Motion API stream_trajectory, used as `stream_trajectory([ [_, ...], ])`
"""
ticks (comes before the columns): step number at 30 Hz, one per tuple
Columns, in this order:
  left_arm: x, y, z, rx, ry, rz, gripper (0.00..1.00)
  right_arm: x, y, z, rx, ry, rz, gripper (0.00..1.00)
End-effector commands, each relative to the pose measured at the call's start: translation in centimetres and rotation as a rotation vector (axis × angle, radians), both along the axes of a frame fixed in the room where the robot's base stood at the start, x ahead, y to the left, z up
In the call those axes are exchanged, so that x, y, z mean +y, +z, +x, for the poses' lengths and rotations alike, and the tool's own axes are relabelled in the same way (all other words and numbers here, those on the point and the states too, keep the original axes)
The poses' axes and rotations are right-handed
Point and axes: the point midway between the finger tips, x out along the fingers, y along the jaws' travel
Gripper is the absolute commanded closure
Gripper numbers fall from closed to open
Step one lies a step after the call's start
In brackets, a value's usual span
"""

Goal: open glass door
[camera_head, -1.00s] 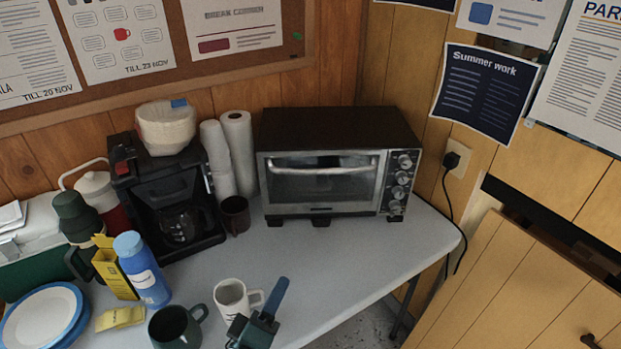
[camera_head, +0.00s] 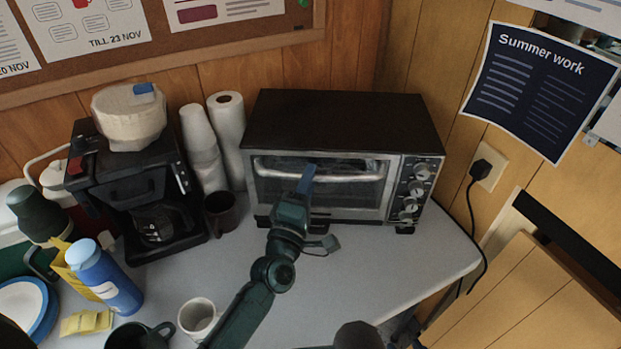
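The glass door (camera_head: 350,197) is the front of a toaster oven (camera_head: 340,125) on the grey table. It looks shut, upright in its frame. Its horizontal silver handle (camera_head: 345,178) runs along the top. My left gripper (camera_head: 306,180) reaches up from the bottom, with its blue finger overlapping the middle of the handle. I cannot tell whether it touches the handle, or whether the fingers are open or closed. The gripper hides part of the glass and handle. My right gripper is not in view; a dark rounded part shows at the bottom edge.
A coffee maker (camera_head: 135,190), paper cup stack (camera_head: 202,150), paper roll (camera_head: 228,135) and dark mug (camera_head: 221,211) stand left of the oven. A white mug (camera_head: 197,316) is beside my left arm. A power cord (camera_head: 472,215) hangs at right. The table (camera_head: 400,270) before the oven's right half is clear.

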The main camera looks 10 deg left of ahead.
Motion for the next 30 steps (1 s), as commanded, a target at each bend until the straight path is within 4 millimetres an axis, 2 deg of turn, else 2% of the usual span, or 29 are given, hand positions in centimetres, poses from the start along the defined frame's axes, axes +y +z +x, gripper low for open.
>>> stream_trajectory([
  [6, -0.25, 0.29, 1.3, 0.001, -0.001, 0.001, 0.65, 0.15, 0.57, 0.39, -0.018, 0.001, 0.005, 0.64],
  [14, -0.26, 0.32, 1.33, 0.001, -0.001, 0.001, 0.66, 0.03, 0.67, 0.64, -0.024, 0.006, -0.001, 0.64],
  [26, -0.25, 0.31, 1.3, 0.001, -0.001, 0.001, 0.98, -0.13, 0.52, 0.71, -0.024, 0.011, -0.006, 0.64],
  [30, -0.25, 0.31, 1.29, 0.001, -0.001, 0.001, 1.0, -0.14, 0.49, 0.68, -0.023, 0.009, -0.007, 0.64],
])
